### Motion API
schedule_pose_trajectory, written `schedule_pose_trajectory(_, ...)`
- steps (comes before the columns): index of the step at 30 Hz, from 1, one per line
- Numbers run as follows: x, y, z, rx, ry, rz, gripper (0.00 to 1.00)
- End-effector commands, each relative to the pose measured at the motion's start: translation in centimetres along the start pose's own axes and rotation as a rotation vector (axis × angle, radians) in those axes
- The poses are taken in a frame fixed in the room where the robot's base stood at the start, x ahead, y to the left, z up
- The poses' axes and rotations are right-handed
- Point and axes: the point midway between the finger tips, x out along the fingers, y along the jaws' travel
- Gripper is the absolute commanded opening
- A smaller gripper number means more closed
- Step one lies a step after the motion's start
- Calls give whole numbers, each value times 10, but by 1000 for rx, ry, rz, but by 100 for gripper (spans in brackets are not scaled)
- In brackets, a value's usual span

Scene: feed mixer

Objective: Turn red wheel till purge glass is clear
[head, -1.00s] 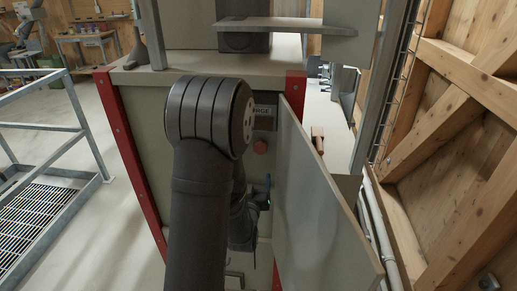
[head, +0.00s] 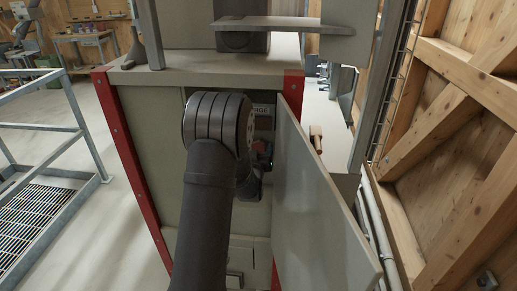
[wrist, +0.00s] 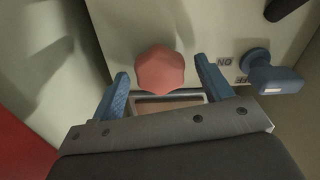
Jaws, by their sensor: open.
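The red wheel (wrist: 160,70) is a small faceted knob on a pale panel in the wrist view. My gripper (wrist: 162,67) is open, with one blue finger on each side of the wheel; I cannot tell whether they touch it. A framed window (wrist: 166,101), likely the purge glass, lies just below the wheel in the wrist view. Its pane looks brownish and is partly hidden by my gripper.
A blue-grey switch handle (wrist: 274,76) with ON and OFF marks sits right of the wheel in the wrist view. The open cabinet door (head: 320,200) stands close to the right of my arm. A railing (head: 45,127) is at the left.

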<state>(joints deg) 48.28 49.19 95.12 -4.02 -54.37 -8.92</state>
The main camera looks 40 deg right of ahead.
Motion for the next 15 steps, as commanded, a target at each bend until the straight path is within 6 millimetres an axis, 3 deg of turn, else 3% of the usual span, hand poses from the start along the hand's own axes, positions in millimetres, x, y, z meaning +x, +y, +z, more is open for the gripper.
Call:
schedule_pose_trajectory(6, 14, 0, 0, 0, -1, 0, 72)
schedule_pose_trajectory(15, 16, 0, 0, 0, 0, 0, 70)
